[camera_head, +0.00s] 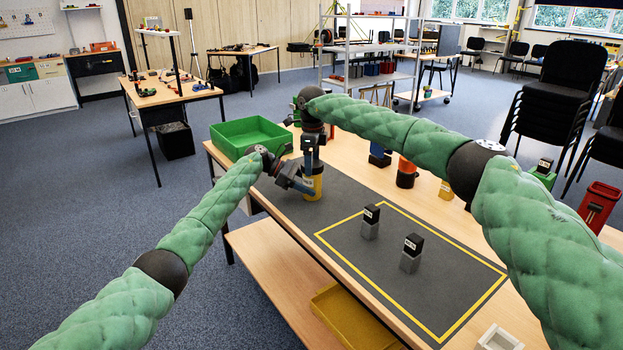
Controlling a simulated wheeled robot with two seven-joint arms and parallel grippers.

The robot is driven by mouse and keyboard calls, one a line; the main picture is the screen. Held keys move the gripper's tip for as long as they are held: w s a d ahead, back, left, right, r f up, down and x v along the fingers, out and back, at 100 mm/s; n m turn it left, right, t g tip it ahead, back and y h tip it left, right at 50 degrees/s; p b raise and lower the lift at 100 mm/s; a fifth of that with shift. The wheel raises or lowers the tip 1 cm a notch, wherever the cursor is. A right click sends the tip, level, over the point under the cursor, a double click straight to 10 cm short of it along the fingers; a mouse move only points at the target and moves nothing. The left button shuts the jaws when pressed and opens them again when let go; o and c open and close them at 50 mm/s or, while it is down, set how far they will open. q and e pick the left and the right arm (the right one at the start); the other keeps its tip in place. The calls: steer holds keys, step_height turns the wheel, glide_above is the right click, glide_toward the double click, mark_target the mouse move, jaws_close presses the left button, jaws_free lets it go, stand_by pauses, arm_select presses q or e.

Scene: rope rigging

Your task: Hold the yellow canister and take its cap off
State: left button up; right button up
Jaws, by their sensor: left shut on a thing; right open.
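The yellow canister (315,188) stands on the dark mat near the far left end of the table. My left gripper (306,186) comes in from the left and is shut on the canister's side. My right gripper (311,168) points down from above, directly over the canister's top, and is open. The cap is largely hidden behind the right gripper, and I cannot tell whether the fingers touch it.
A green bin (250,136) stands behind and left of the canister. An orange-and-black container (406,173) and a blue object (380,157) stand to the right. Two grey blocks with black tops (370,222) (411,254) sit within the yellow outline (440,232).

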steer(key=m, duration=1.2)
steer(key=shift+m, duration=0.3)
steer(key=c, duration=0.8)
steer(key=n, duration=1.2)
steer(key=shift+n, duration=0.4)
